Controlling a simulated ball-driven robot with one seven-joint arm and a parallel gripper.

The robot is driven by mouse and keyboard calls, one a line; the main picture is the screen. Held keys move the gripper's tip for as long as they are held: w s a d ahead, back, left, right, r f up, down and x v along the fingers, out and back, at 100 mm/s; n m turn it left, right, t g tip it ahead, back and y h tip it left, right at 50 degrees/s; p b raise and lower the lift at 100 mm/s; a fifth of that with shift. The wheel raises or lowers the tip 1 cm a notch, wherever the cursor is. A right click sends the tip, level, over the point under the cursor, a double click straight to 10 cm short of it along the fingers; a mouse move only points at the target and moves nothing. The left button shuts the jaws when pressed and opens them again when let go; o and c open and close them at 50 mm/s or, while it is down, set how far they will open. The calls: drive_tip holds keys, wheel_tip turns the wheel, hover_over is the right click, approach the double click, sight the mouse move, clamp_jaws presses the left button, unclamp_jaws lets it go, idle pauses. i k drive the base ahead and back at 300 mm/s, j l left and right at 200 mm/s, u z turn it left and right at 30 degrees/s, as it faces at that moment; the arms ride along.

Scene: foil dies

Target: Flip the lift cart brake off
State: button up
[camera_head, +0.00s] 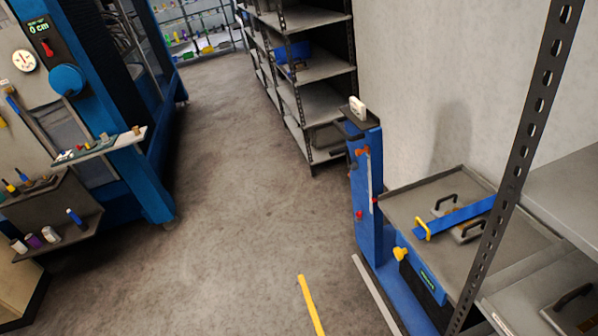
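The lift cart stands at the right, by the wall. Its blue upright column (366,200) carries an orange-red piece (362,152) high up and a small red knob (359,215) lower down. A grey platform (405,200) extends right from the column, with a flat plate, dark handles and a blue bar (455,219) with a yellow end on it. A yellow knob or lever (401,254) sticks out from the cart's front, below the platform. I cannot tell which part is the brake or how it is set. My gripper is not in view.
A perforated dark post (518,150) and grey shelves (570,190) stand close on the right, partly covering the cart. A blue machine (130,170) with small shelves is at the left. Grey shelving (315,100) is behind. The floor between (240,190) is clear, with a yellow strip (311,305).

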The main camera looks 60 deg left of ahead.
sight(359, 214)
drive_tip(key=u, duration=1.25)
drive_tip(key=i+j+u, duration=0.1)
drive_tip(key=i+j, duration=0.15)
drive_tip(key=i, duration=0.3)
drive_tip(key=i+j+u, duration=0.15)
drive_tip(key=i, duration=0.45)
drive_tip(key=i+j+u, duration=0.1)
drive_tip(key=i+j, duration=0.15)
drive_tip(key=i, duration=0.3)
